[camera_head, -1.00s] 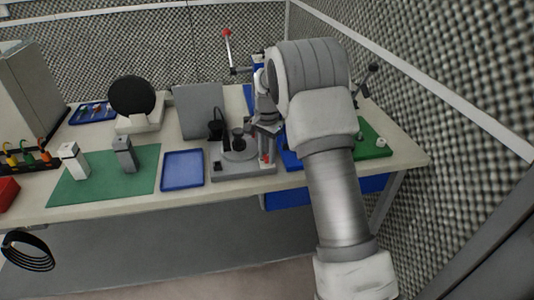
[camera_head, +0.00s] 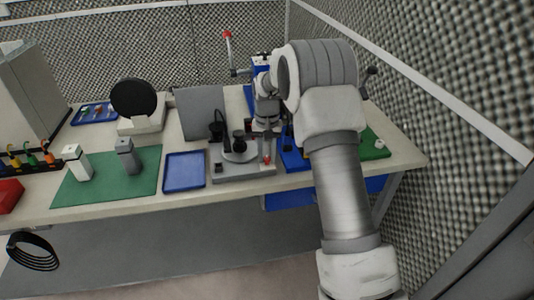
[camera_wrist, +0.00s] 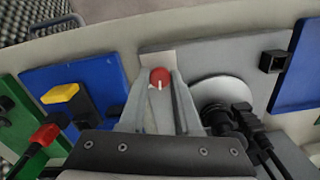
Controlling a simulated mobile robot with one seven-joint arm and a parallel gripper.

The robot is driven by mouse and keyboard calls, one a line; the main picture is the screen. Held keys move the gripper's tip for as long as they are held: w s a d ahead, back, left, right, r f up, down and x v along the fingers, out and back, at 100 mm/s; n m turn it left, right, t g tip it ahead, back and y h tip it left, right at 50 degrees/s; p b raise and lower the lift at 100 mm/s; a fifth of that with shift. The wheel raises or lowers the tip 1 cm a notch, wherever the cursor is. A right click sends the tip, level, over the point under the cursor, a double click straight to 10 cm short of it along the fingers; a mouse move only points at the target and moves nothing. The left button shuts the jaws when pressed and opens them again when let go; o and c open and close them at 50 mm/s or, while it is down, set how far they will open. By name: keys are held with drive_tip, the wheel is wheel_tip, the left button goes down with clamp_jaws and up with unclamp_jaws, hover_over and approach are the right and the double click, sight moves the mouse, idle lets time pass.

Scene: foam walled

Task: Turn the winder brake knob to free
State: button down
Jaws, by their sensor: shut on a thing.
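The winder is a grey base (camera_head: 228,174) with a round disc and dark spools on the bench. Its red knob (camera_head: 267,159) is at the front right of that base. In the wrist view the red knob (camera_wrist: 160,76) has a white mark pointing down the picture, toward my wrist. My gripper (camera_wrist: 162,88) has its two grey fingers closed around the knob, one on each side. In the head view my gripper (camera_head: 266,140) comes down over the base from above; the fingertips are hard to make out there.
A blue tray (camera_head: 184,170) lies left of the winder, and a green mat (camera_head: 90,186) with two small blocks lies further left. Blue fixtures with a black and yellow part (camera_wrist: 60,93) are beside the winder. A foam wall (camera_head: 450,80) stands at the right.

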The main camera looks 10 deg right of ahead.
sight(267, 158)
drive_tip(key=n+p, duration=0.1)
drive_tip(key=n, duration=0.4)
drive_tip(key=shift+r, duration=0.1)
drive_tip(key=n+p, duration=0.1)
drive_tip(key=n, duration=0.4)
drive_tip(key=shift+n, duration=0.4)
drive_tip(key=c, duration=0.6)
unclamp_jaws()
wheel_tip(267, 158, up, 17)
drive_tip(key=p, duration=0.1)
drive_tip(key=shift+r, duration=0.15)
